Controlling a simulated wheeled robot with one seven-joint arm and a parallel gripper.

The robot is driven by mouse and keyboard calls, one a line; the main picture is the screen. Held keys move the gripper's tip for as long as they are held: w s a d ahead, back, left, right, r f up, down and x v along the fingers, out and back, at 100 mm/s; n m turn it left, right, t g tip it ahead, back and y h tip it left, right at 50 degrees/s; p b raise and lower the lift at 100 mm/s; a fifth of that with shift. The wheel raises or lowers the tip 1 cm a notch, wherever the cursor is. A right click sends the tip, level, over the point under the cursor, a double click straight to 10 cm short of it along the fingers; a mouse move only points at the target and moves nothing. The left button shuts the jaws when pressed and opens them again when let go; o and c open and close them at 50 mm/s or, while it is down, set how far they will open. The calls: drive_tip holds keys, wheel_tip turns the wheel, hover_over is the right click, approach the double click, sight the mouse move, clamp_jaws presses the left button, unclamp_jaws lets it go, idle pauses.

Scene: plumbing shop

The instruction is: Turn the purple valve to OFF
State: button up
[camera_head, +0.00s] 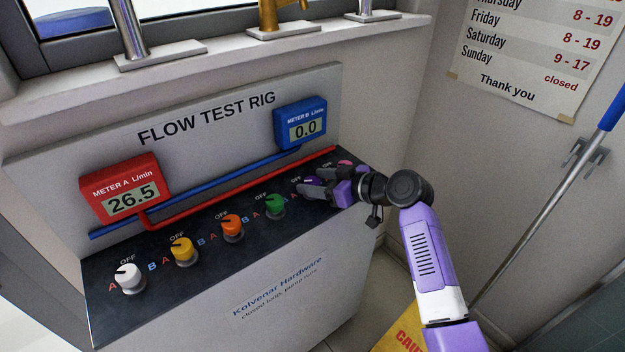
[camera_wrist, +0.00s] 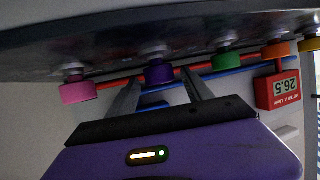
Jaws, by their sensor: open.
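The purple valve (camera_wrist: 158,75) is a round knob on the rig's dark panel, between the pink and green knobs. In the wrist view, which is upside down, it sits between the two fingertips of my gripper (camera_wrist: 160,86). The fingers are open on either side of it; I cannot tell whether they touch it. In the head view my gripper (camera_head: 318,187) reaches over the panel's right end and mostly hides the purple valve. Its pointer and setting cannot be read.
A pink knob (camera_wrist: 78,91) and a green knob (camera_head: 274,205) flank the purple one closely. Orange (camera_head: 232,226), yellow (camera_head: 183,249) and white (camera_head: 129,277) knobs continue left. Red meter A (camera_head: 121,187) reads 26.5; blue meter B (camera_head: 300,123) reads 0.0. Pipes run behind the knobs.

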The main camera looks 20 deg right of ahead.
drive_tip(key=shift+w+a+f, duration=0.25)
drive_tip(key=shift+w+a, duration=0.1)
drive_tip(key=shift+w, duration=0.1)
clamp_jaws()
